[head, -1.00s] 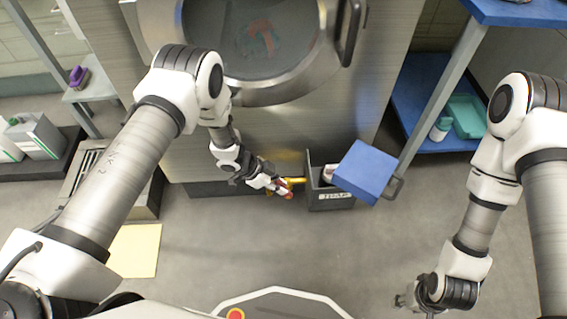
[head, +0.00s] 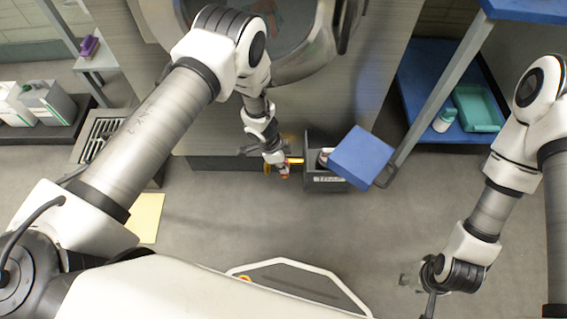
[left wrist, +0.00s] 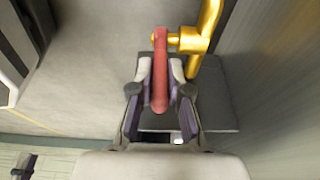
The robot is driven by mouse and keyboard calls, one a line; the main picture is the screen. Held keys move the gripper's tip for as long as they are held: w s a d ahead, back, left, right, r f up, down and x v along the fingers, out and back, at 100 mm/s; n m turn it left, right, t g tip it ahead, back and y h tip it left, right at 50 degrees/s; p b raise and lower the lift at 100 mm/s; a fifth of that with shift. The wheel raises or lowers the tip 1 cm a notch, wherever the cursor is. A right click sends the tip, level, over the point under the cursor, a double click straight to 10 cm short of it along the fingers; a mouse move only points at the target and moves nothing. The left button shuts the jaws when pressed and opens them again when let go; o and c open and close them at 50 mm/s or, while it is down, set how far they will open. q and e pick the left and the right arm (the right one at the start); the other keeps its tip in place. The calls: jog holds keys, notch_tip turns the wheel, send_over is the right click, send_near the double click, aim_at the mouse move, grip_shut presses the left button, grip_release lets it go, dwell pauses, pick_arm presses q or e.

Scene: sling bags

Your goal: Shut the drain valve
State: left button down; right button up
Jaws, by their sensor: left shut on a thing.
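The drain valve has a red lever handle (left wrist: 160,72) and a yellow brass pipe (left wrist: 205,30), both clear in the left wrist view. In the head view its yellow pipe (head: 295,161) sticks out low at the front of the steel machine, left of a dark box. My left gripper (head: 284,174) is at the valve and shut on the red handle; in the left wrist view its fingers (left wrist: 161,80) lie on both sides of the handle. My right gripper (head: 430,302) hangs over the floor at the lower right, far from the valve; its fingers are too unclear to read.
The dark box (head: 325,181) with a blue lid (head: 362,156) stands right beside the valve. The steel machine (head: 330,100) with its round door rises behind. A floor drain grate (head: 100,136) and a yellow sheet (head: 146,217) lie left. The floor in front is open.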

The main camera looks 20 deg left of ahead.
pick_arm(q)
jog(key=c, duration=1.1)
grip_release()
jog(key=shift+d+f, duration=0.1)
jog(key=v, duration=1.2)
